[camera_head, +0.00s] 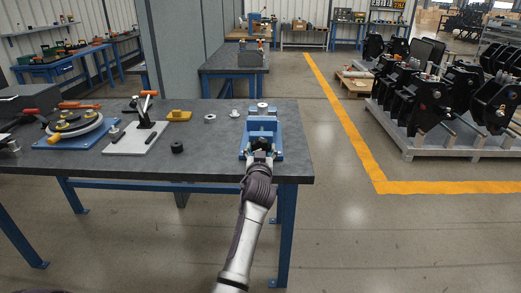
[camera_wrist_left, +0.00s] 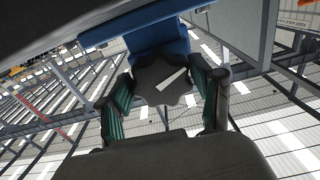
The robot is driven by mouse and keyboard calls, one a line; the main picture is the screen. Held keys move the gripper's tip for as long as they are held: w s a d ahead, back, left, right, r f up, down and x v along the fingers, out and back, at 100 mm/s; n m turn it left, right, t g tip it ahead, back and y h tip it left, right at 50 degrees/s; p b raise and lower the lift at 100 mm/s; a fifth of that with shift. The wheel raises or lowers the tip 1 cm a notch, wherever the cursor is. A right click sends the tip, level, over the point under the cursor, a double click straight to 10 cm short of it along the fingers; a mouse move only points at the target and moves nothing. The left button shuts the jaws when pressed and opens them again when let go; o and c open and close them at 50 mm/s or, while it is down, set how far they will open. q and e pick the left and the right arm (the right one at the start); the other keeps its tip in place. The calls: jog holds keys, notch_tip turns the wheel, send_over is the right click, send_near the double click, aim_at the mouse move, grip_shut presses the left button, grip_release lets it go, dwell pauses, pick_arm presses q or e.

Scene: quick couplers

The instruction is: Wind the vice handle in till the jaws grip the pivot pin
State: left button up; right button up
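The blue vice (camera_head: 263,126) stands near the right end of the dark bench top. A small pale round piece (camera_head: 262,105) shows at its far end; I cannot tell if this is the pivot pin or how the jaws stand to it. My left gripper (camera_head: 261,152) is at the vice's near end. In the left wrist view the dark lobed vice handle (camera_wrist_left: 163,80) lies between the green-padded fingers of my left gripper (camera_wrist_left: 162,88), which appear to touch it on both sides. The blue vice body (camera_wrist_left: 158,38) is just beyond. My right gripper is not in view.
The bench's front edge is close below the vice.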

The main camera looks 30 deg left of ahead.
pick_arm(q)
jog(key=c, duration=0.6)
jog(key=m, duration=0.2)
jog(key=shift+a+m+p, duration=0.1)
jog(key=shift+m+p, duration=0.2)
jog(key=shift+p, duration=0.1)
jog(key=o, duration=1.2)
jog(key=v, duration=1.2)
